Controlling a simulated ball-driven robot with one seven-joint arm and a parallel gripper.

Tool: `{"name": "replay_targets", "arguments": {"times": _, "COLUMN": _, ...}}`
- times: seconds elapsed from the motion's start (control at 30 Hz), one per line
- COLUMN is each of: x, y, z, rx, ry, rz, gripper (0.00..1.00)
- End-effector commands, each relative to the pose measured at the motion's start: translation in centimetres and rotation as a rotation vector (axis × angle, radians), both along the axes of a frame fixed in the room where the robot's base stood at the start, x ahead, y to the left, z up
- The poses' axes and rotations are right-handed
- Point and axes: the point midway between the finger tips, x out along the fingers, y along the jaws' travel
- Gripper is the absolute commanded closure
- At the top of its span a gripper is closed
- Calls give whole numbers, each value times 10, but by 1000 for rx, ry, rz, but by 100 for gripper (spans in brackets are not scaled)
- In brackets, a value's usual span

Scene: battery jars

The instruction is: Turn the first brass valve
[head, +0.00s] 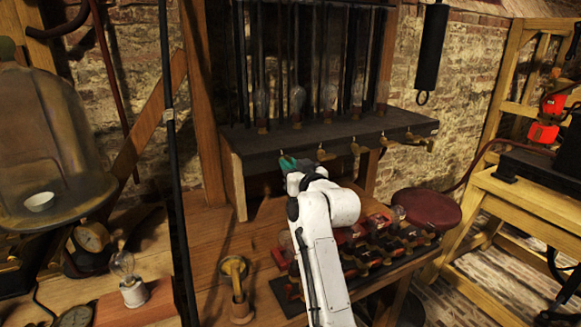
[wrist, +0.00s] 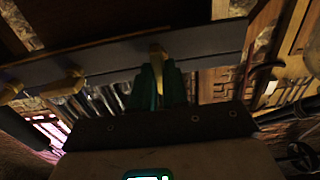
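My gripper (head: 288,163) is at the left end of the front edge of a dark shelf (head: 340,131). Its green fingers hide most of the first brass valve in the head view. In the wrist view, the brass valve (wrist: 157,53) sits between the two close-set fingertips of my gripper (wrist: 159,76), which look shut on it. More brass valves (head: 325,154) stick out along the shelf edge to the right. The wrist view shows another valve (wrist: 66,84) to the left, apart from the fingers.
Several glass bulbs (head: 297,98) stand on the shelf. Below, a rack of jars with red parts (head: 383,238) stands on the wooden bench, close to my arm. A brass stand (head: 236,275) is left of my arm. A round red stool (head: 427,208) is at right.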

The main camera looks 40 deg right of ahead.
Motion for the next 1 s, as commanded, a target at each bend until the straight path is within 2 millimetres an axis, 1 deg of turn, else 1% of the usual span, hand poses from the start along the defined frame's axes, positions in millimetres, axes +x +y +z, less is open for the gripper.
{"name": "replay_targets", "arguments": {"times": 0.03, "x": 0, "y": 0, "z": 0, "rx": 0, "ry": 0, "rz": 0, "gripper": 92}}
{"name": "replay_targets", "arguments": {"times": 0.1, "x": 0, "y": 0, "z": 0, "rx": 0, "ry": 0, "rz": 0, "gripper": 98}}
{"name": "replay_targets", "arguments": {"times": 0.13, "x": 0, "y": 0, "z": 0, "rx": 0, "ry": 0, "rz": 0, "gripper": 100}}
{"name": "replay_targets", "arguments": {"times": 0.57, "x": 0, "y": 0, "z": 0, "rx": 21, "ry": -6, "rz": 0, "gripper": 100}}
{"name": "replay_targets", "arguments": {"times": 0.77, "x": 0, "y": -1, "z": 1, "rx": 103, "ry": -30, "rz": 0, "gripper": 100}}
{"name": "replay_targets", "arguments": {"times": 1.0, "x": 0, "y": -1, "z": 2, "rx": 287, "ry": -84, "rz": 0, "gripper": 100}}
